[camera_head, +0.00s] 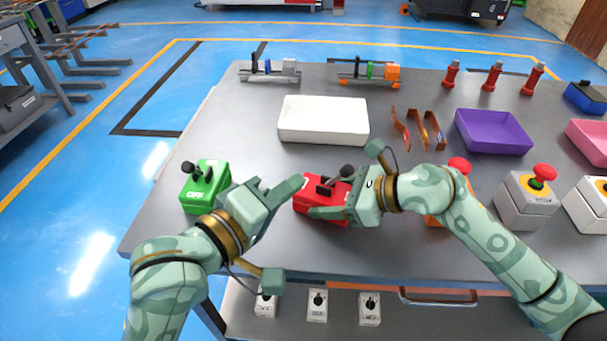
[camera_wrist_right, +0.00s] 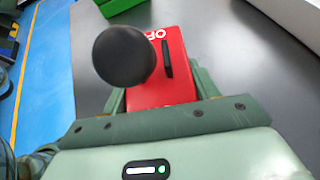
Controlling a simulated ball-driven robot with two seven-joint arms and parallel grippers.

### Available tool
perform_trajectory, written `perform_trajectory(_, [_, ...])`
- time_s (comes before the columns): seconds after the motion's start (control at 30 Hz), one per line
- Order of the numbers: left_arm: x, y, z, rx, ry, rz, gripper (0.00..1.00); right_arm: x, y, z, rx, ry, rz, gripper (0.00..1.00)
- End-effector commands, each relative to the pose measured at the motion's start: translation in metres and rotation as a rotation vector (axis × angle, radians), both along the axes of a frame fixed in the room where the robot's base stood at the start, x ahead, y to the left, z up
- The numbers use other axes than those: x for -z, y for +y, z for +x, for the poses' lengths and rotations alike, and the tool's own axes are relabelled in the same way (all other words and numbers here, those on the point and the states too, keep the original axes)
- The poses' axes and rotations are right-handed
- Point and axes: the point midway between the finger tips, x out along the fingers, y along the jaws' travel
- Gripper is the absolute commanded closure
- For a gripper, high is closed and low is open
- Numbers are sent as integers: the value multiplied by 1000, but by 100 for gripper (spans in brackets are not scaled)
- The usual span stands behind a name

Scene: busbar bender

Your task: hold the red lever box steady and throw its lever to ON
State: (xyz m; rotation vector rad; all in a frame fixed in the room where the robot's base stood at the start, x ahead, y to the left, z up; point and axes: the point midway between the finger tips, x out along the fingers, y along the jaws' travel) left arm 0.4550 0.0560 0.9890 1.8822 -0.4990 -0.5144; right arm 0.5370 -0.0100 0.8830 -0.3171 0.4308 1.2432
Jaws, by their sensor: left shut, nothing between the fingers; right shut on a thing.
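The red lever box (camera_head: 308,206) sits on the grey table in the middle of the head view. Its black lever knob (camera_head: 348,170) sticks up at the box's right rear. In the wrist view the box (camera_wrist_right: 160,92) lies between my right fingers, with the round knob (camera_wrist_right: 123,57) over it and white letters "OF" partly showing. My right gripper (camera_head: 322,196) is shut on the box from the right and hides part of it. My left gripper (camera_head: 298,184) is shut and empty, its tips close by the box's left rear; I cannot tell if they touch.
A green lever box (camera_head: 206,184) marked OFF stands left, close to my left arm. A white tray (camera_head: 323,134) lies behind, with copper bars (camera_head: 418,130) and a purple tray (camera_head: 493,143) to its right. Button boxes (camera_head: 527,200) stand right.

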Motion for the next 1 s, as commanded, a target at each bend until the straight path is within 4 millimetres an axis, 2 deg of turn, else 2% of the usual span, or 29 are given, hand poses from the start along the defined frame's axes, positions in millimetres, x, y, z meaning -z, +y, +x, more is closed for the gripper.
perform_trajectory(0.47, [-1, 3, -5, 1, 0, 0, 100, 0, 0, 0, 1, 0, -1, 58])
perform_trajectory(0.5, [-1, 3, -5, 1, 1, -1, 100, 0, 0, 0, 1, 0, -1, 29])
perform_trajectory(0.57, [-1, 3, -5, 1, 1, -1, 100, 0, 0, 0, 1, 0, -1, 15])
perform_trajectory(0.87, [-1, 3, -5, 1, 1, -1, 100, -1, -2, 0, 1, 0, 0, 15])
perform_trajectory(1.0, [-1, 3, -5, 1, 1, -1, 100, -8, -17, -4, 3, -2, -2, 15])
